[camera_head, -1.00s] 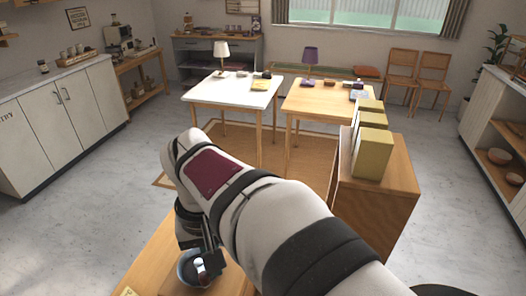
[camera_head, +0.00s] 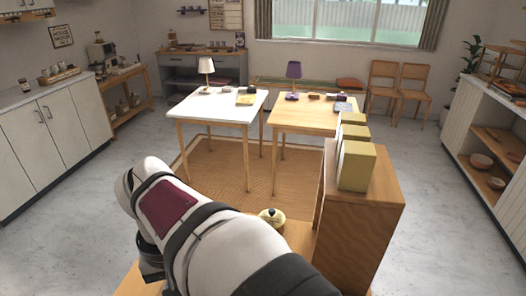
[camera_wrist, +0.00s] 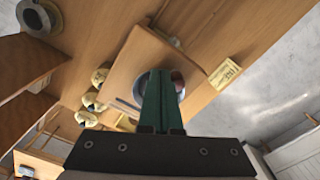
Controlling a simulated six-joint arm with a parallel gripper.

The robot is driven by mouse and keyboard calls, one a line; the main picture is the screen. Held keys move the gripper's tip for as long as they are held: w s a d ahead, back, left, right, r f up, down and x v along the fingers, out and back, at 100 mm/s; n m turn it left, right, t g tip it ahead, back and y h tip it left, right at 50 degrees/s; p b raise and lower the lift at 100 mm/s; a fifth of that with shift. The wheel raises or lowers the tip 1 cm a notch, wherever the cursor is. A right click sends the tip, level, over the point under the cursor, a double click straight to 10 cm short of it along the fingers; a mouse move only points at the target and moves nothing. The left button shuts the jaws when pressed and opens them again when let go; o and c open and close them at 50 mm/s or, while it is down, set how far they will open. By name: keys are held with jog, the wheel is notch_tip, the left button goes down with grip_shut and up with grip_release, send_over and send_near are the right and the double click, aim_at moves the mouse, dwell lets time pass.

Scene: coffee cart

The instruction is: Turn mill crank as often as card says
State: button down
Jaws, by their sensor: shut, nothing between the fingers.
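In the wrist view my gripper (camera_wrist: 163,128) has its two green fingers together, with nothing between them. Behind the fingers is a round grey metal thing with a dark reddish part (camera_wrist: 178,80), on a wooden board; it looks like the mill, mostly covered by the fingers. I cannot make out the crank or whether the fingers touch it. A small tan card (camera_wrist: 225,72) with dark marks stands beside the board; its writing is too small to read. In the head view my arm hides the gripper, the mill and the card.
Round cream-yellow pots (camera_wrist: 100,76) stand left of the board; one lidded pot (camera_head: 271,218) shows in the head view. A dark round dish (camera_wrist: 38,17) is at the wrist view's upper left. Yellow boxes (camera_head: 356,166) stand on a wooden cabinet (camera_head: 362,219) at right.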

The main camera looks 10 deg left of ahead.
jog(key=shift+w+d, duration=0.1)
jog(key=shift+d, duration=0.45)
jog(key=shift+r, duration=0.15)
notch_tip(320, 180, up, 7)
